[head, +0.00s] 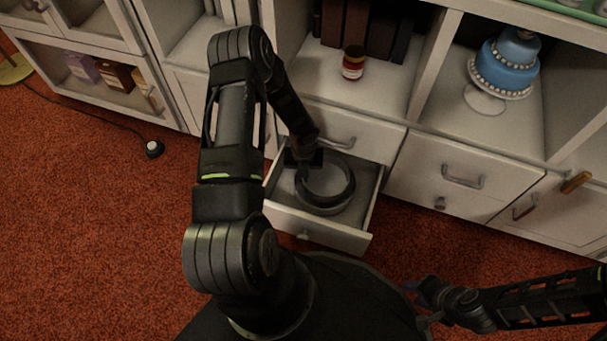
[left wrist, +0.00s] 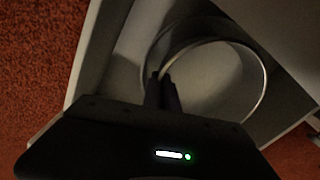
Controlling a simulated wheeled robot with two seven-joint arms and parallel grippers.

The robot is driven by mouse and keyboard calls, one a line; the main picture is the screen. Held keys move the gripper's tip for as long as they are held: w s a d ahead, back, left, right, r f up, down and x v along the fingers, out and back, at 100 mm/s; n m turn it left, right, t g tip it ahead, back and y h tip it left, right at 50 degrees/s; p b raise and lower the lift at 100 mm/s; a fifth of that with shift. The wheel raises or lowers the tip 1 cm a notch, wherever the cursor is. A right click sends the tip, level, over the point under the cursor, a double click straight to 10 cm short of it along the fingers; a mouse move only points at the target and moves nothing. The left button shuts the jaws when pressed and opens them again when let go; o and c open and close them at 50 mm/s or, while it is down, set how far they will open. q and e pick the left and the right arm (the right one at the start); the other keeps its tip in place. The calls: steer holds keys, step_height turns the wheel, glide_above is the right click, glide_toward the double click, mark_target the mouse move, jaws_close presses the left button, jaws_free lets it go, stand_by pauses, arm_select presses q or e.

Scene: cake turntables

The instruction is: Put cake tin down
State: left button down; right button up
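The cake tin (head: 338,203) is a round grey metal ring-shaped tin. It is within the open drawer (head: 318,230) in the head view. My left gripper (head: 305,165) reaches down to the tin's far left rim. In the left wrist view, the two fingers (left wrist: 163,82) are close together across the wall of the tin (left wrist: 262,85), shut on it. I cannot tell whether the tin's base touches the drawer floor. My right gripper (head: 423,305) is empty, low at the right over the carpet, with its fingers apart.
The drawer belongs to a white cabinet. Closed drawers (head: 462,178) stand to its right. A red jar (head: 353,63) and a blue tiered cake on a stand (head: 507,65) are on the shelves above. A small round device (head: 153,149) lies on the red carpet (head: 90,220).

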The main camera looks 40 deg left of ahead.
arm_select(q)
steer(key=c, duration=1.7)
jaws_free()
steer(key=shift+r, duration=0.1)
steer(key=shift+r+p, duration=0.35)
steer(key=shift+p, duration=0.05)
step_height(320, 180, up, 12)
steer(key=p, duration=0.5)
steer(key=shift+r, duration=0.15)
